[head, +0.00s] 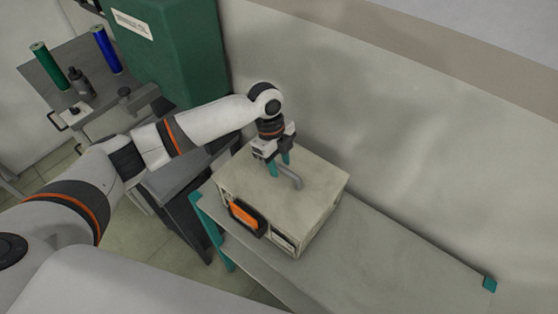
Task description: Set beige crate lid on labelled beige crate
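The beige crate (261,226) stands on the bench shelf beside the wall, with an orange-and-black handle and a white label on its front side. The beige lid (316,182) lies over the crate's top, flat and about lined up with its edges; I cannot tell whether a small gap is left. A grey bar handle (291,178) stands up from the lid's middle. My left gripper (279,166) points down at the handle's far end, its teal fingers on either side of the bar. Whether they touch it is unclear. My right gripper is out of view.
The grey bench (384,257) with teal corners is bare to the right of the crate. A green cabinet (172,55) stands behind at the left. A side table holds a green tube (48,66), a blue tube (107,49) and a dark bottle (79,84).

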